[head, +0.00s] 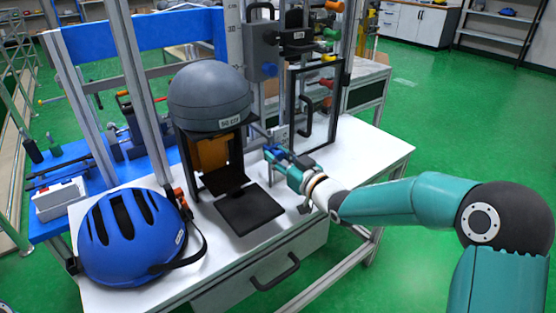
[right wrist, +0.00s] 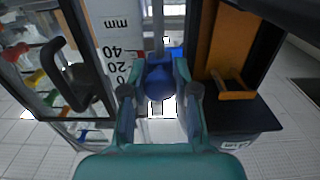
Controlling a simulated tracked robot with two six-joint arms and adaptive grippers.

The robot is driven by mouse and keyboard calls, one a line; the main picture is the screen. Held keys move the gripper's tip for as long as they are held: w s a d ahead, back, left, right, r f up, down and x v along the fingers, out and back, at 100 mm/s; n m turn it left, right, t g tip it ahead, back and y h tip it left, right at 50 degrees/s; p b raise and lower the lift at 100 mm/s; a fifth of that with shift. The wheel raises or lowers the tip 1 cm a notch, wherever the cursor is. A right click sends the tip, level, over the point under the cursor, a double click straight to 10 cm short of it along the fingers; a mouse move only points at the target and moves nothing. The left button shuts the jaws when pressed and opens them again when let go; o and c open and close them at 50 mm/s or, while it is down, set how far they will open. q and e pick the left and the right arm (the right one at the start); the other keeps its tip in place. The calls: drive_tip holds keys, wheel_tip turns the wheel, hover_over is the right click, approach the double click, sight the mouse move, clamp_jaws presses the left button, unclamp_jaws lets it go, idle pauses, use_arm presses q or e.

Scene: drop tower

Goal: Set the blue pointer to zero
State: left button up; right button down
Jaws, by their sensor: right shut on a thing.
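The blue pointer (right wrist: 158,83) shows between the fingertips in the right wrist view, with a rounded knob and a small block. My right gripper (head: 277,154) is shut on it, in front of the drop tower and right of the grey dome. A white millimetre scale (right wrist: 112,35) stands left of the pointer, with marks 40, 20 and 0. The pointer appears near the low end of this scale; its exact reading cannot be told. In the head view the fingers hide much of the pointer. My left gripper is not in view.
A grey dome (head: 210,97) sits on a black stand over an orange block (head: 211,153). A blue helmet (head: 131,236) lies at the left of the white table (head: 372,150). A black framed guard with a handle (head: 307,118) stands close behind the gripper. The table's right end is clear.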

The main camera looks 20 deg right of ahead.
wheel_tip(320, 180, up, 2)
drive_tip(key=shift+r, duration=0.1)
drive_tip(key=c, duration=0.8)
unclamp_jaws()
drive_tip(key=shift+c, duration=0.2)
drive_tip(key=shift+s, duration=0.1)
drive_tip(key=v, duration=1.1)
drive_tip(key=shift+s, duration=0.35)
drive_tip(key=shift+s+d, duration=0.1)
